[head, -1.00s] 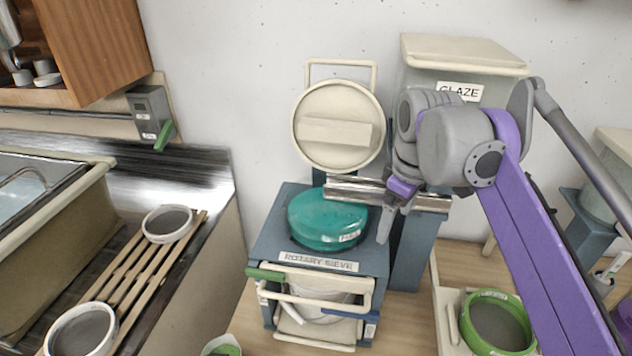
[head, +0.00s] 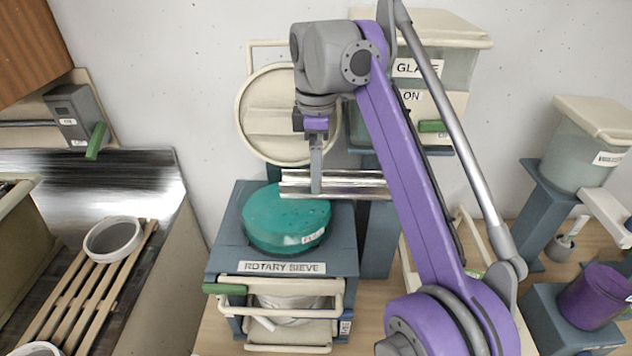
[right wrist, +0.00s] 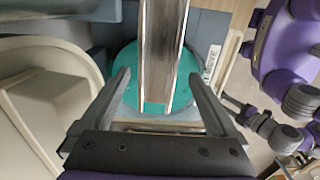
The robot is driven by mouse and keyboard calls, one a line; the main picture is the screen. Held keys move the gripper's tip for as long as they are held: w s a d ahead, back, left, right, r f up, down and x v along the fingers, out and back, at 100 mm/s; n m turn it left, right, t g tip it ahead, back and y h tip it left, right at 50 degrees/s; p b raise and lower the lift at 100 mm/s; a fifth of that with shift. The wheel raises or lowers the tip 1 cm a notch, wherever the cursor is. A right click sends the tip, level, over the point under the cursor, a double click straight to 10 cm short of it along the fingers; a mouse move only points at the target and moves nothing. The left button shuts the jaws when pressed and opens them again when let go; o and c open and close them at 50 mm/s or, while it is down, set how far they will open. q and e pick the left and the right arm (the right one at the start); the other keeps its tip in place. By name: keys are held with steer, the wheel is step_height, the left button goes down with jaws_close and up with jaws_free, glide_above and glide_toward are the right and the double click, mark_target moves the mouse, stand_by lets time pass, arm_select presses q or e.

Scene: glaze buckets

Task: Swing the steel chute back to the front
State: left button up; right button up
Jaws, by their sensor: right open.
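The steel chute (head: 352,187) is a shiny trough lying left to right, its left end over the teal round lid (head: 270,222) of the rotary sieve (head: 230,235). My right gripper (head: 316,185) points down at the chute's left part. In the right wrist view the chute (right wrist: 160,40) runs between the two open fingers (right wrist: 160,76), with a gap visible on each side. The teal lid (right wrist: 130,95) shows beneath it. The chute's right part is hidden behind my right arm in the head view. My left gripper is not in view.
A cream round cover (head: 262,120) stands upright behind the sieve. The glaze bin (head: 455,65) is at the back, partly behind my arm. A slatted rack (head: 80,290) lies at the left. A purple bucket (head: 595,298) stands at the right.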

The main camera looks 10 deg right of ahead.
step_height(320, 180, down, 3)
steer(key=shift+r+b, duration=0.15)
steer(key=shift+b, duration=0.2)
steer(key=shift+w+f, duration=0.15)
steer(key=shift+f, duration=0.3)
steer(key=shift+c, duration=0.2)
jaws_close()
